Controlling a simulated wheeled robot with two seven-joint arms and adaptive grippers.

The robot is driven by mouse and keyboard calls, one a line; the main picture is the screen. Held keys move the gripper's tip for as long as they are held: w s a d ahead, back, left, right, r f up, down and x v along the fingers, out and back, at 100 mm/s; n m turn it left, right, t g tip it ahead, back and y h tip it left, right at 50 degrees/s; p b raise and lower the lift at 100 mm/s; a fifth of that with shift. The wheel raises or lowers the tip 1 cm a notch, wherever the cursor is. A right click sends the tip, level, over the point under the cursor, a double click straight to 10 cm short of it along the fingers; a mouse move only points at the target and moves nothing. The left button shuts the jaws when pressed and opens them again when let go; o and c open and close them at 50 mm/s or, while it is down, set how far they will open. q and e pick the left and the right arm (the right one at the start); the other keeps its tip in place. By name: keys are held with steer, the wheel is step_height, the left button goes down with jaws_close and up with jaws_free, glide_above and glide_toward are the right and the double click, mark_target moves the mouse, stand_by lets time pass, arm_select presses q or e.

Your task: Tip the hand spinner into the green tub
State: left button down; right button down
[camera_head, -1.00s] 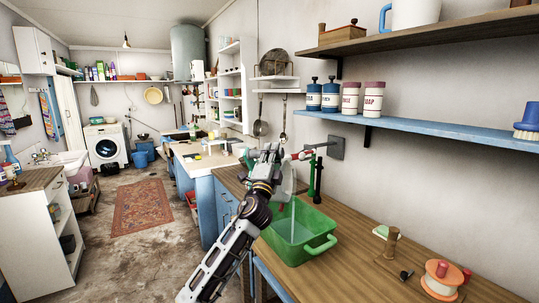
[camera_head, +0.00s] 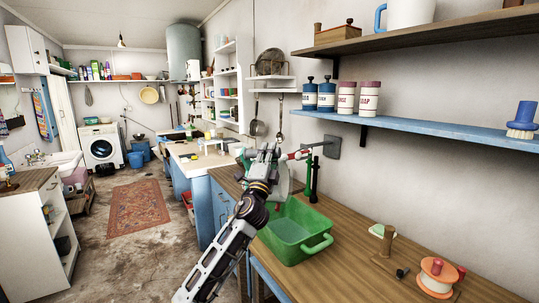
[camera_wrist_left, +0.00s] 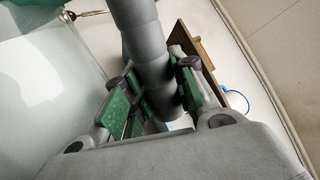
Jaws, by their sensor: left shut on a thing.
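The hand spinner (camera_head: 284,180) shows as a pale drum beside a green upright stand, partly hidden behind my left gripper (camera_head: 267,155). In the left wrist view, a clear, glassy drum wall (camera_wrist_left: 45,90) fills the left side. My left gripper (camera_wrist_left: 150,95) is shut on a thick grey ribbed bar (camera_wrist_left: 142,45), which seems to be part of the spinner. The green tub (camera_head: 318,242) stands on the wooden counter, just below and in front of the spinner. Its visible inside looks empty. My right gripper is not in view.
The wooden counter (camera_head: 345,270) carries a wooden peg stand (camera_head: 387,245), a green-and-white block (camera_head: 378,231) and an orange-and-white spool (camera_head: 437,278) to the right of the tub. A blue shelf (camera_head: 430,128) with several jars hangs above. Open floor lies to the left.

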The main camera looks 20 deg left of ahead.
arm_select(q)
steer(key=shift+d, duration=0.15)
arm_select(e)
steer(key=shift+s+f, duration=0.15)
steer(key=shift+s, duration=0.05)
arm_select(q)
steer(key=shift+d+m+h, duration=0.4)
steer(key=shift+m+h, duration=0.1)
steer(key=shift+m, duration=0.1)
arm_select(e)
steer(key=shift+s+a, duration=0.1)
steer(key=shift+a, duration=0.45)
